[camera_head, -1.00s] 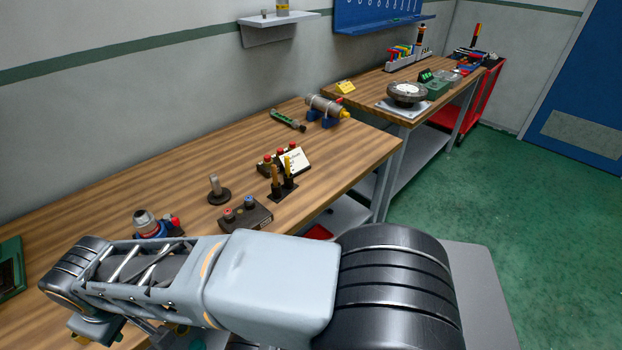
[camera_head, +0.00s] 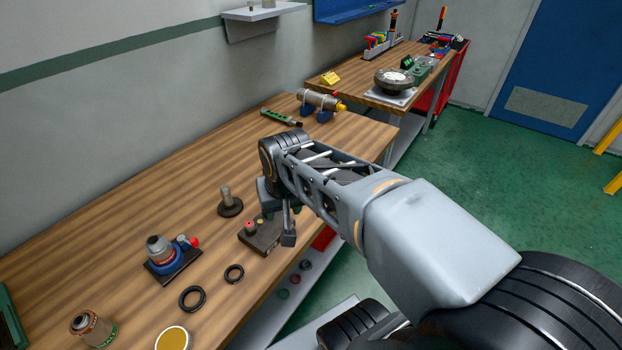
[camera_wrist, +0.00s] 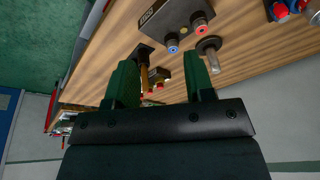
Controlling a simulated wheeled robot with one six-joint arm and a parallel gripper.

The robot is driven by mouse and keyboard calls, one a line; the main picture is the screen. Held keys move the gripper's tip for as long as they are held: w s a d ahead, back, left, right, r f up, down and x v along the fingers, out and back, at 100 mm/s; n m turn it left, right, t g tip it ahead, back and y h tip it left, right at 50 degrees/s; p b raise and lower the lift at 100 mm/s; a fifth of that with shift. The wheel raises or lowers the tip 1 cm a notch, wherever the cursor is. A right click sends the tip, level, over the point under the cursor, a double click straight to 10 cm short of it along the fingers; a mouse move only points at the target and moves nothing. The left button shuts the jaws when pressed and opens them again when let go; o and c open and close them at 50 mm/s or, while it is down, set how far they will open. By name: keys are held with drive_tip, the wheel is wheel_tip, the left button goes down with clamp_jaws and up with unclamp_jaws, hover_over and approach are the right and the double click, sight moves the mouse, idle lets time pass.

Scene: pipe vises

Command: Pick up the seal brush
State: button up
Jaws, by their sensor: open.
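My gripper (camera_head: 282,215) is over the front edge of the near bench, pointing down, its tips partly hidden by my own arm. In the wrist view, its two green fingers (camera_wrist: 162,72) stand wide apart with nothing between them. A small dark stand (camera_wrist: 146,52) with an upright brown-handled tool (camera_wrist: 144,76) shows in the wrist view, just beside the left finger and partly hidden by it. This tool may be the seal brush, but its tip is not clear. In the head view, my arm hides the stand.
A control box (camera_head: 262,236) with coloured knobs sits close to my gripper. A post on a round base (camera_head: 229,203) stands behind it. Black rings (camera_head: 192,299) and a blue-based fitting (camera_head: 165,254) lie left. A clamped pipe (camera_head: 319,100) and a green tool (camera_head: 281,118) are at the back.

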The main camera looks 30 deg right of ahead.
drive_tip(key=w+d+r+m+g+p, duration=0.2)
drive_tip(key=w+d+m, duration=0.35)
drive_tip(key=w, duration=0.35)
drive_tip(key=w+d+r+m+g+p, duration=0.1)
drive_tip(key=w+d+m, duration=0.45)
drive_tip(key=w, duration=0.25)
drive_tip(key=shift+m, duration=0.3)
drive_tip(key=f, duration=0.6)
drive_tip(key=shift+w+a+f, duration=0.15)
drive_tip(key=shift+w+f, duration=0.05)
drive_tip(key=shift+w, duration=0.15)
drive_tip(key=shift+w+f+p, duration=0.1)
drive_tip(key=shift+f+p, duration=0.8)
drive_tip(key=shift+f, duration=2.4)
clamp_jaws()
